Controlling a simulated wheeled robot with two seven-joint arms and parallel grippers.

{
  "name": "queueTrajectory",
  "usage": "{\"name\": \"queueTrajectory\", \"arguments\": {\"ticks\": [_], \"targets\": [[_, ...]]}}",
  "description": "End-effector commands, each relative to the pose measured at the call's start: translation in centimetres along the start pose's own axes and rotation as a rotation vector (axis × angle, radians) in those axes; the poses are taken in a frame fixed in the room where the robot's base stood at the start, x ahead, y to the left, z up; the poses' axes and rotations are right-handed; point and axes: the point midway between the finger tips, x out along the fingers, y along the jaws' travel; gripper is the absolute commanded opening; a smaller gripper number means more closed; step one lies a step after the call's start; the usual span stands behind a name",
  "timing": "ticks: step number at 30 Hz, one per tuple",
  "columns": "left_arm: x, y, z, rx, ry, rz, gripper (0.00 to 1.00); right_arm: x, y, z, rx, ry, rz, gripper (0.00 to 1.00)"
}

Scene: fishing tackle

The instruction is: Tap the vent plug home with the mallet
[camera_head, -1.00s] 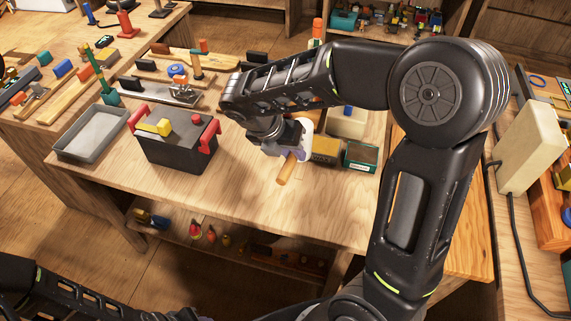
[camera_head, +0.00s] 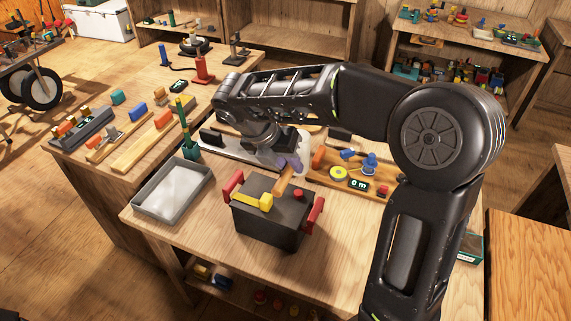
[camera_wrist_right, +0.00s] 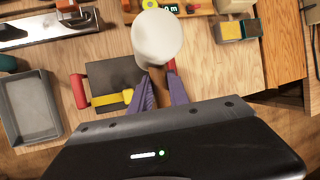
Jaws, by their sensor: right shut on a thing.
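A dark grey box (camera_head: 268,222) with red side handles stands on the workbench, with a yellow piece (camera_head: 252,200) and a small red plug (camera_head: 298,194) on its lid. The red plug looks like the vent plug; I cannot tell how deep it sits. The mallet's white head (camera_head: 303,150) is partly hidden. In the right wrist view, the white mallet head (camera_wrist_right: 157,37) is beside the box (camera_wrist_right: 115,73). My left gripper is out of view.
A grey tray (camera_head: 172,214) lies left of the box. A green-handled tool (camera_head: 188,140) stands behind the tray. A wooden board (camera_head: 325,178) with a tape roll and small display lies right of the gripper. The bench front is clear.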

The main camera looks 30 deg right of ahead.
Motion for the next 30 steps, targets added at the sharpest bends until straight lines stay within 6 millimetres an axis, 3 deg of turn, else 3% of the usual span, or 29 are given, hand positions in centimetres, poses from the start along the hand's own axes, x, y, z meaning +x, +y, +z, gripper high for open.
{"name": "queueTrajectory", "arguments": {"ticks": [10, 24, 30], "targets": [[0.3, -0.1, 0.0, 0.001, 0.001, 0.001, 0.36, 0.3, 0.1, -0.1, 0.001, -0.002, 0.001, 0.0], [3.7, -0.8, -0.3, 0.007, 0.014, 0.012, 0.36, 3.6, 1.1, -1.5, 0.001, -0.003, 0.002, 0.0], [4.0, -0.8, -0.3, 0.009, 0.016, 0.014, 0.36, 4.0, 1.2, -1.6, 0.001, -0.003, 0.002, 0.0]]}}
